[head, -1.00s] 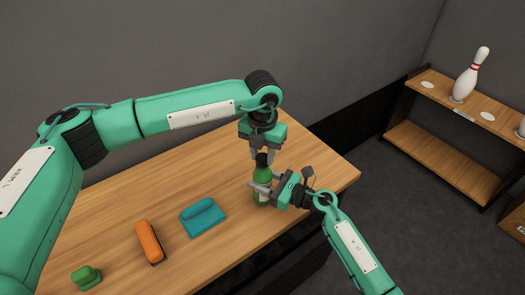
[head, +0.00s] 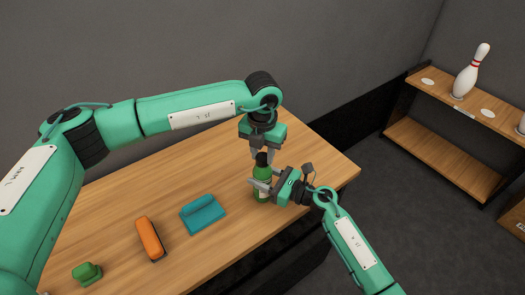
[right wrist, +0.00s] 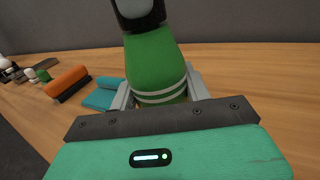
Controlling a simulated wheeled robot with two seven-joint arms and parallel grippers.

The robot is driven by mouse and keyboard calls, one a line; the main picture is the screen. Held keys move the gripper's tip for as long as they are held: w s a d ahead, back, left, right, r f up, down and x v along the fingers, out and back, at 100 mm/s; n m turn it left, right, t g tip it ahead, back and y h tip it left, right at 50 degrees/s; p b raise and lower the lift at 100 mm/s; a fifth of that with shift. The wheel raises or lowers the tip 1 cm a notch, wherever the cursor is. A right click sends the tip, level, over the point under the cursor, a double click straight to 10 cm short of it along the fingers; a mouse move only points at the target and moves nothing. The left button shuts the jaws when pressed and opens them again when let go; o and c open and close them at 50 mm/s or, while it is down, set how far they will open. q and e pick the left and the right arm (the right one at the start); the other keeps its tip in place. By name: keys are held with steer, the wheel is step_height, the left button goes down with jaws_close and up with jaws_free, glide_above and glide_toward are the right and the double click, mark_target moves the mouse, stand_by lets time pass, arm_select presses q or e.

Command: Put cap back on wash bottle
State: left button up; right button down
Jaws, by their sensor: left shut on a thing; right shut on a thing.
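The green wash bottle (head: 262,174) stands upright on the wooden table. In the right wrist view the bottle (right wrist: 157,60) shows white bands around its body. The black cap (head: 262,159) is at the top of the bottle, and its dark lower edge (right wrist: 142,26) shows at the neck in the right wrist view. My left gripper (head: 263,152) comes down from above and is shut on the cap. My right gripper (head: 261,187) is shut on the bottle's body from the right side. Whether the cap is fully seated cannot be told.
A shelf (head: 440,155) with a white bowling pin (head: 471,72) stands at the right.

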arm_select(q)
steer(key=m, duration=1.4)
steer(key=shift+m, duration=0.3)
steer(key=m, duration=1)
steer(key=shift+m, duration=0.4)
steer(key=m, duration=1)
steer(key=o, duration=0.9)
steer(key=shift+o, duration=0.2)
